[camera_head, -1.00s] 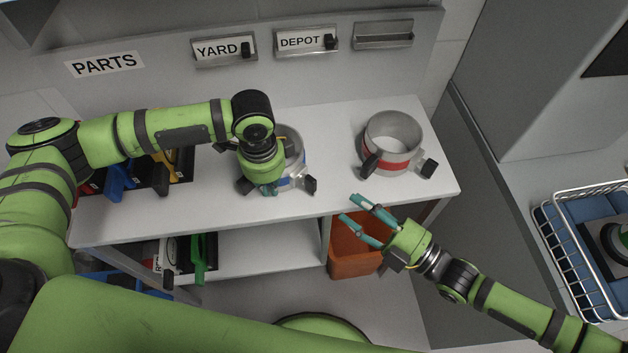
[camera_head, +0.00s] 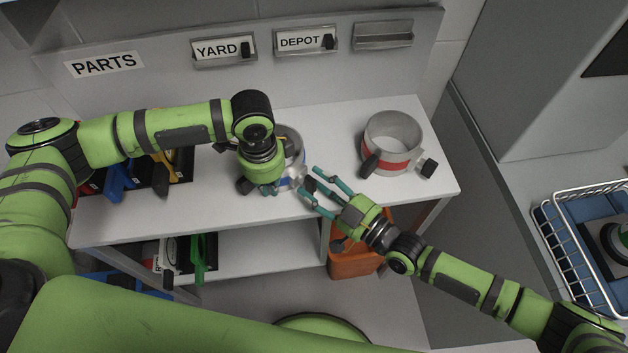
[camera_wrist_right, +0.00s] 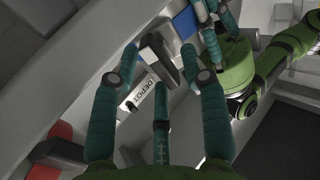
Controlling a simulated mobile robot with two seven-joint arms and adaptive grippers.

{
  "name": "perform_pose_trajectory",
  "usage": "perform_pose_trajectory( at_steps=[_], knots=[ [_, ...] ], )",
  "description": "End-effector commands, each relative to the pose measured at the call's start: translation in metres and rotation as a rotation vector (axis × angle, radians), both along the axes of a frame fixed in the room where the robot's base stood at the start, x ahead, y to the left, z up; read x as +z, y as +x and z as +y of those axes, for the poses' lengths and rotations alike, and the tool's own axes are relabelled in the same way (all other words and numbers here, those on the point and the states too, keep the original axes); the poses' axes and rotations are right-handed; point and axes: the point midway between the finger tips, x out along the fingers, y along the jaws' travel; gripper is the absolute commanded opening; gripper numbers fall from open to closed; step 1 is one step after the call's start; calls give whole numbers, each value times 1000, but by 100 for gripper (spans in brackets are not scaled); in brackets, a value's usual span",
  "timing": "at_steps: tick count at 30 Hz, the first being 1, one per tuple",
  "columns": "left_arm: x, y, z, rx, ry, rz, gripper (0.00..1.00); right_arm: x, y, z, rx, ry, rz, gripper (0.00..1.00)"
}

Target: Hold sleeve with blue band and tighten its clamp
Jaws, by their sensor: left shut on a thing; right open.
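The sleeve with the blue band (camera_head: 291,144) stands on the table, partly hidden behind my left gripper. Its blue band also shows in the right wrist view (camera_wrist_right: 184,22). My left gripper (camera_head: 270,188) is shut on this sleeve from above; its fingers are mostly hidden by my wrist. The sleeve's dark clamp knob (camera_head: 309,184) sticks out at its lower right. My right gripper (camera_head: 312,184) is open, with its fingers around the knob; I cannot tell whether they touch it. In the right wrist view the dark knob (camera_wrist_right: 158,50) lies between the spread fingers.
A sleeve with a red band (camera_head: 390,166) and dark knobs stands at the table's right. A parts tray (camera_head: 183,172) is at the left. An orange bin (camera_head: 352,262) stands below the table. A wire basket (camera_head: 570,250) is at far right. YARD and DEPOT labels are on the back panel.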

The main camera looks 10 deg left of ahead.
Motion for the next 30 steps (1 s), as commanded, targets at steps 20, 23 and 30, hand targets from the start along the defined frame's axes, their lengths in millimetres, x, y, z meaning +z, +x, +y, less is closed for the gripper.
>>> perform_pose_trajectory(
  at_steps=[20,23,30],
  knots=[
    [0,0,0,0,-1,-1,0,0,6,11,1,-1,-1,0],
    [0,0,0,0,-1,-1,0,0,6,10,1,-1,-1,0],
    [0,0,0,0,-1,-1,0,0,6,10,1,21,36,0]
  ],
)
